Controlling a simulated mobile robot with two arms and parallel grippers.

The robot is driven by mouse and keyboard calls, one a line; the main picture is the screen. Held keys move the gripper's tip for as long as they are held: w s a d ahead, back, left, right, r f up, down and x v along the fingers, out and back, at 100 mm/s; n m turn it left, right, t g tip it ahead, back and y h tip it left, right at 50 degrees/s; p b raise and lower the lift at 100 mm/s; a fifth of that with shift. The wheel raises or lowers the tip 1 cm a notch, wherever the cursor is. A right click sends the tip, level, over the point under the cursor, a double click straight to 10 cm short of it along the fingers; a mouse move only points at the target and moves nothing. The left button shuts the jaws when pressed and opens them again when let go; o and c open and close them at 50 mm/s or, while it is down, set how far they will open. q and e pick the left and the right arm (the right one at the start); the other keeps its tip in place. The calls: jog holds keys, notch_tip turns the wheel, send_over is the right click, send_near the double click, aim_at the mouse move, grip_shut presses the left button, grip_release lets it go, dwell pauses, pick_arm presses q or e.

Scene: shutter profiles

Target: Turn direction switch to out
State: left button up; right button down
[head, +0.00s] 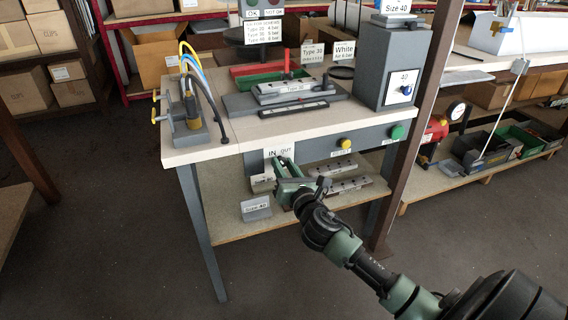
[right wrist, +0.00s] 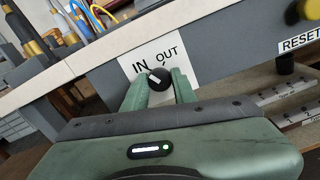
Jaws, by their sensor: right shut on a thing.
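The direction switch (right wrist: 159,78) is a round black knob with a white mark, on a white plate (right wrist: 188,45) lettered IN and OUT. In the right wrist view the knob sits between the two green fingers of my right gripper (right wrist: 161,88), which is shut on it. The white mark slants towards the upper left, on the IN side. In the head view the right gripper (head: 282,166) reaches the same IN/OUT plate (head: 270,155) on the table's front panel and hides the knob. My left gripper is not in view.
To the right on the panel are a yellow button (head: 345,143) and a green button (head: 396,131). A lower shelf (head: 225,228) holds a Size 40 block (head: 256,208) and perforated metal profiles. A brown post (head: 405,140) stands right of the arm. The tabletop carries a clamping fixture (head: 280,92).

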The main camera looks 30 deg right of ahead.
jog(key=m+p, duration=0.2)
jog(key=m, duration=0.4)
jog(key=shift+r+m, duration=0.1)
jog(key=shift+m, duration=0.2)
jog(key=m+p, duration=0.2)
jog(key=m, duration=0.4)
jog(key=shift+m, duration=0.4)
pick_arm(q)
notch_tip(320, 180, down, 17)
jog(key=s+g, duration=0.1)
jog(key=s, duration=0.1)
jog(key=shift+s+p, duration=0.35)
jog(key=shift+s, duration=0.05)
pick_arm(e)
jog(key=shift+m, duration=0.9)
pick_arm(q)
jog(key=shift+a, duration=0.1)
pick_arm(e)
jog(key=c, duration=1.2)
grip_release()
jog(key=shift+o, duration=0.3)
